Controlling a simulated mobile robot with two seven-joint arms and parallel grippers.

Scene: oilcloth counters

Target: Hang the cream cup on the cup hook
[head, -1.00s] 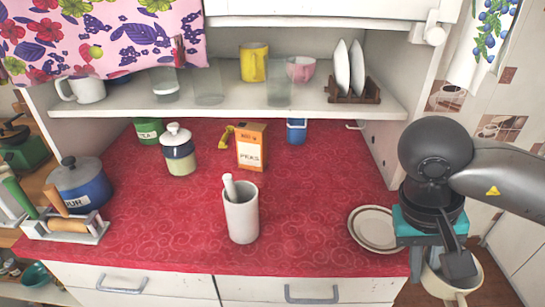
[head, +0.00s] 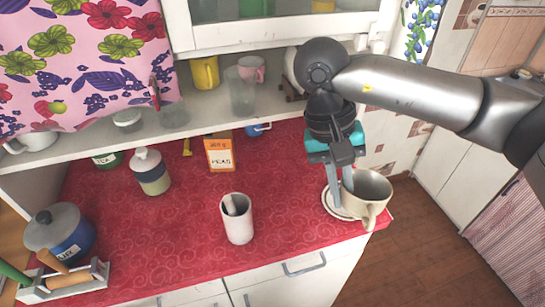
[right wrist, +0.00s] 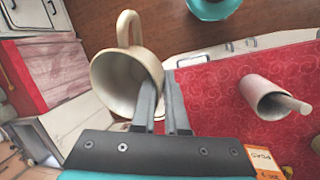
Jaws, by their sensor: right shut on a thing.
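The cream cup (head: 370,198) is at the counter's right front corner in the head view, overlapping the pale plate. Its handle points towards the front. My right gripper (head: 342,200) comes down from above and is shut on the cup's wall at the rim. In the right wrist view the cup (right wrist: 118,82) opens towards the camera, with the fingers (right wrist: 163,105) at its rim and the handle on the far side. Whether the cup touches the surface below cannot be told. I cannot make out the cup hook in the current views. My left gripper is not in view.
The pale plate (head: 329,204) lies beside the cup. A white mortar with pestle (head: 237,222), a peas box (head: 219,155) and a lidded jar (head: 152,175) stand on the red counter (head: 190,240). The shelf (head: 200,112) above holds a yellow mug (head: 205,75) and glasses.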

